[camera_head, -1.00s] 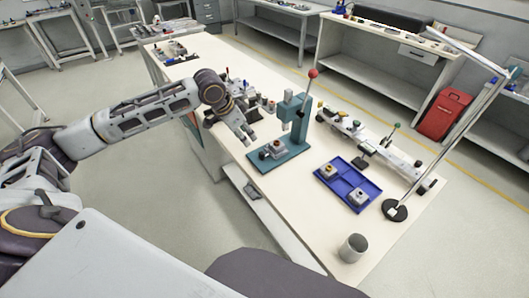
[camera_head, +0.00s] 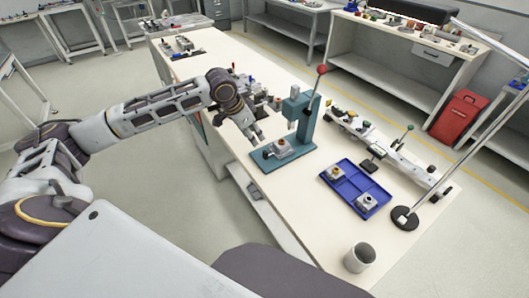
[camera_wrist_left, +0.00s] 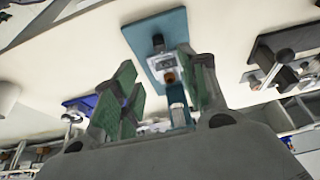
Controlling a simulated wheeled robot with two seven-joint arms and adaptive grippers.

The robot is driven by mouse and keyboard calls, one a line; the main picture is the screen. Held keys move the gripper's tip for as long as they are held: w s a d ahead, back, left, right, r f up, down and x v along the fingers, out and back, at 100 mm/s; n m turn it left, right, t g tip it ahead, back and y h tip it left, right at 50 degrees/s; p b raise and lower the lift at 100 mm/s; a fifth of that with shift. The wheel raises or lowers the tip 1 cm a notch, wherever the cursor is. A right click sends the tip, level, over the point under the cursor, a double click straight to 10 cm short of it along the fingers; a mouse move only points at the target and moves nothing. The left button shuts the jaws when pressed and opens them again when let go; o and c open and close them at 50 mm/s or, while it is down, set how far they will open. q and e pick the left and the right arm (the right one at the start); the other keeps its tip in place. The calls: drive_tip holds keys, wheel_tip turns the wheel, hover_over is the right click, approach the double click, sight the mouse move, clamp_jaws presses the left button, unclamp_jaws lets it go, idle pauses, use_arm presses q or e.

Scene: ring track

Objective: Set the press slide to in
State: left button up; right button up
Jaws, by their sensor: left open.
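The teal press (camera_head: 303,120) stands on the white bench with its red-knobbed lever raised. Its slide (camera_head: 280,148) is low on the teal base, carrying a small grey part with an orange-brown centre; a dark knob sits at the slide's end. The slide also shows in the left wrist view (camera_wrist_left: 162,62), beyond the fingers. I cannot tell exactly how far in the slide is. My left gripper (camera_head: 257,139) is just left of the press base, above the bench. In the left wrist view its green-padded fingers (camera_wrist_left: 158,70) are apart and empty. My right gripper is not in view.
A blue tray (camera_head: 354,178) with two small grey parts lies right of the press. A white fixture rail (camera_head: 375,140) is behind it. A grey cup (camera_head: 359,257) and a lamp base (camera_head: 404,218) stand near the bench's right end. Small devices stand behind my left gripper.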

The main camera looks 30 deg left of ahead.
sight(265, 152)
use_arm(q)
drive_tip(key=x, duration=1.3)
drive_tip(key=shift+d+b, duration=0.1)
drive_tip(key=shift+b, duration=0.3)
clamp_jaws()
